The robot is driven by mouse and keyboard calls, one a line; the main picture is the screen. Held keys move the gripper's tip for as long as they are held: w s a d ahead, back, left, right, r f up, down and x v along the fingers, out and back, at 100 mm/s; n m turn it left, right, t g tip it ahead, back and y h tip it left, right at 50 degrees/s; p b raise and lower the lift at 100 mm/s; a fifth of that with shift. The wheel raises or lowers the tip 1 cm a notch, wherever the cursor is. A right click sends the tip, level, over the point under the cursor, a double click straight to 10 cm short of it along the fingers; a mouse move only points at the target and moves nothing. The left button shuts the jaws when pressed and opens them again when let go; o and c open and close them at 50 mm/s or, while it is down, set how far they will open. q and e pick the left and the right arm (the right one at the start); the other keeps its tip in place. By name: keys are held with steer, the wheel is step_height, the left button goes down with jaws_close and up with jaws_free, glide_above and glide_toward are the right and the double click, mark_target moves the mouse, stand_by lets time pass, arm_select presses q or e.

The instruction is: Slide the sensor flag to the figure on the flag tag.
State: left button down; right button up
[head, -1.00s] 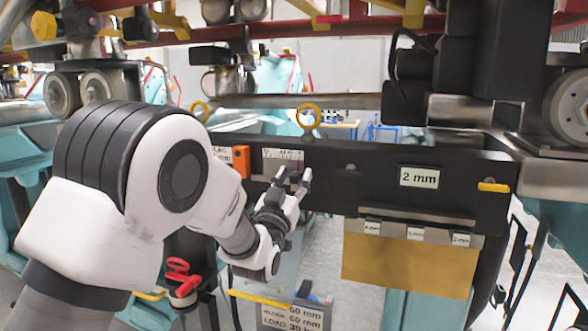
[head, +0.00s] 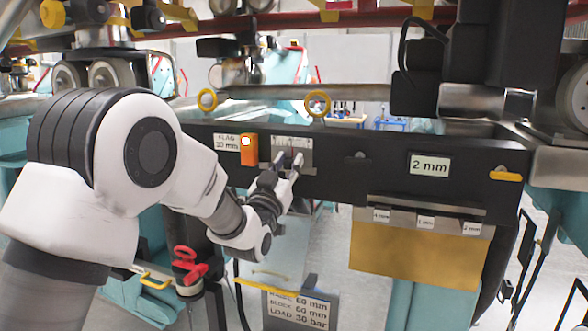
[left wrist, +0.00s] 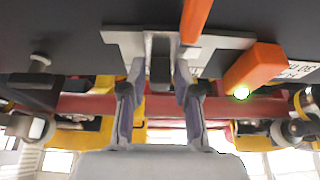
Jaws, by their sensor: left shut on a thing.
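The flag tag (head: 228,142) left of the scale plate reads "FLAG 30 mm". The metal scale plate (head: 305,143) is on the black beam. My left gripper (head: 288,160) is in front of it. In the left wrist view the left gripper (left wrist: 160,75) is shut on a small dark grey block (left wrist: 161,70), seemingly the sensor flag's grip, in front of the plate (left wrist: 124,42). An orange strip (left wrist: 195,18) shows beside it. The orange sensor box (head: 249,149) has a lit lamp; it also shows in the left wrist view (left wrist: 255,68). The scale reading is unreadable. My right gripper is not in view.
A "2 mm" tag (head: 430,165) is on the beam at right, above a brass-coloured sheet (head: 415,258) with small tags. Red-handled parts (head: 188,265) stand at lower left. A lower plate (head: 298,308) lists several figures. Yellow rings (head: 317,103) stand above the beam.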

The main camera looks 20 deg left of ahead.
arm_select(q)
steer(key=c, duration=1)
jaws_free()
steer(key=shift+w+d, duration=0.1)
steer(key=shift+d, duration=0.05)
steer(key=shift+c, duration=0.2)
steer(key=shift+w+f, duration=0.15)
steer(key=shift+w, duration=0.05)
steer(key=shift+s, duration=0.2)
steer(key=v, duration=1.1)
steer(key=shift+s, duration=0.3)
steer(key=shift+f, duration=0.2)
